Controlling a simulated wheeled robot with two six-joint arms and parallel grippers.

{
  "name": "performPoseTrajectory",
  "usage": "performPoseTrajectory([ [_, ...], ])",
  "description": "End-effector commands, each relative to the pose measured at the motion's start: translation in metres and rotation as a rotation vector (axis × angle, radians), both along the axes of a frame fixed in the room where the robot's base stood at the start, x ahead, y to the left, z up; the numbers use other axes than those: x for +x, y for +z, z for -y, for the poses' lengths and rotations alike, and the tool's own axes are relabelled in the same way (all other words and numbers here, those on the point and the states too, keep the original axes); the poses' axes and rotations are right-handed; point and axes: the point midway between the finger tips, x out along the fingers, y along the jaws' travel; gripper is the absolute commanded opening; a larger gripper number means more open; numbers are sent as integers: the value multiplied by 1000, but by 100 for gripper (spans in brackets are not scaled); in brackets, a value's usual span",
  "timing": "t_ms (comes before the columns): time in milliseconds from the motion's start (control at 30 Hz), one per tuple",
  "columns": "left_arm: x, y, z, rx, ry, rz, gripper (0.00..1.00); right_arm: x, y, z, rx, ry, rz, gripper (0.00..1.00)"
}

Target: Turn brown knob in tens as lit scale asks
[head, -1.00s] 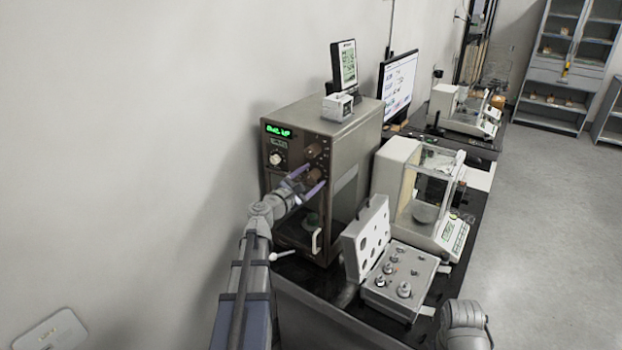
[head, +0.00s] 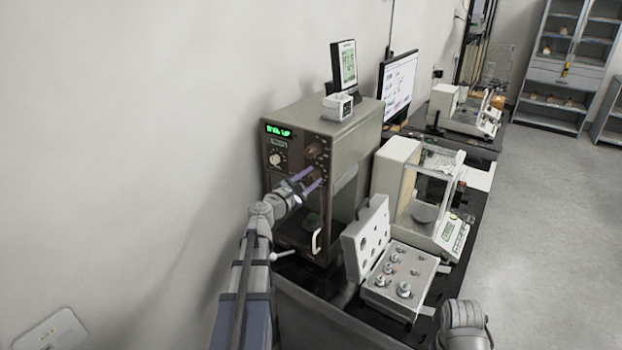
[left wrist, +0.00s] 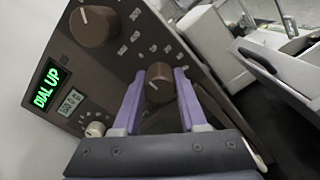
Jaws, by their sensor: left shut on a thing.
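The brown-fronted scale has a green lit display (head: 279,131) that reads "DIAL UP" in the left wrist view (left wrist: 46,87). It carries an upper brown knob (left wrist: 92,26) and a lower brown knob (left wrist: 160,83) with a pale mark on its face. My left gripper (left wrist: 156,76) is shut on the lower brown knob, one purple finger on each side. In the head view my left gripper (head: 317,175) is at the scale's front and partly hides that knob; the upper knob (head: 314,150) stays clear above it. My right gripper is out of view.
A small grey readout (left wrist: 71,103) and a white knob (left wrist: 95,129) sit beside the lit display. An open weight box (head: 400,282) and a glass-sided balance (head: 425,210) stand right of the scale. A white handle (head: 316,241) sticks out below my gripper.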

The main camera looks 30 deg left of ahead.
Motion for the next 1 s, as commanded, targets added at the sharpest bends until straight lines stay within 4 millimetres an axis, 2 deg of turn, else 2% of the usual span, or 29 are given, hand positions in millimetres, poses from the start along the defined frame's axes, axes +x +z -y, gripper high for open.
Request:
performPoseTrajectory([
  [367,0,0,0,61,-1,4,0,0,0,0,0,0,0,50],
  [1000,0,-1,1,451,-1,35,0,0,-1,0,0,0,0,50],
])
